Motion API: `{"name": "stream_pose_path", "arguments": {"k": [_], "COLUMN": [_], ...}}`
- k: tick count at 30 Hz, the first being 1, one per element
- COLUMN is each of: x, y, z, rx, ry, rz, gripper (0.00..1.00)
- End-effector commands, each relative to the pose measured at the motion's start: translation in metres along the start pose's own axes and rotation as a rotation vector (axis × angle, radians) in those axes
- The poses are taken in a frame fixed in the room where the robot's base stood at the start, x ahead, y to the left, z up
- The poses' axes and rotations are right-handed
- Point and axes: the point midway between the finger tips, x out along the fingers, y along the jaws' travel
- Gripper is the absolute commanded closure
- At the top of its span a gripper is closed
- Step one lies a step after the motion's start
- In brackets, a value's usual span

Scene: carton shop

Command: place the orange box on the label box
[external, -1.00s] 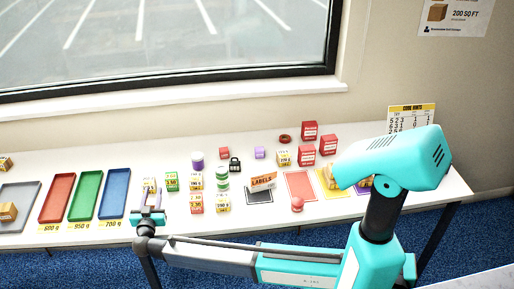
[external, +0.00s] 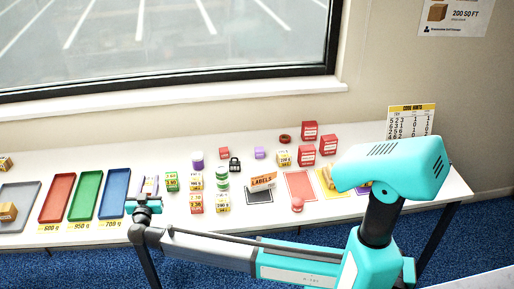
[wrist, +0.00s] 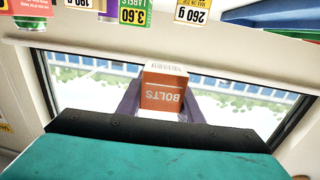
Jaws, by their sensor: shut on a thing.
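The orange box (wrist: 162,92), marked BOLTS, is upside down in the wrist view and sits between the purple fingers of my gripper (wrist: 161,104). The fingers are shut on its sides. In the external view my gripper (external: 149,186) points toward the window at the table's front edge, right of the blue tray; the held box is hard to make out there.
A blue tray (external: 115,192) lies close on the left. A red mat (external: 300,186) and a red round item (external: 297,204) are right of the label box.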

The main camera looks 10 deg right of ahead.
Motion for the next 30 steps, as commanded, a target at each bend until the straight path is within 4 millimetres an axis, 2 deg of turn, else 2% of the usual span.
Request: {"name": "stream_pose_path", "arguments": {"k": [13,17,23,30], "x": [0.001,0.007,0.037,0.096], "y": [0.000,0.002,0.009,0.026], "z": [0.000,-0.001,-0.002,-0.005], "rx": [0.000,0.000,0.001,0.005], "ry": [0.001,0.000,-0.005,-0.013], "rz": [0.000,-0.005,-0.036,-0.108], "gripper": [0.97,0.97,0.97,0.97]}}
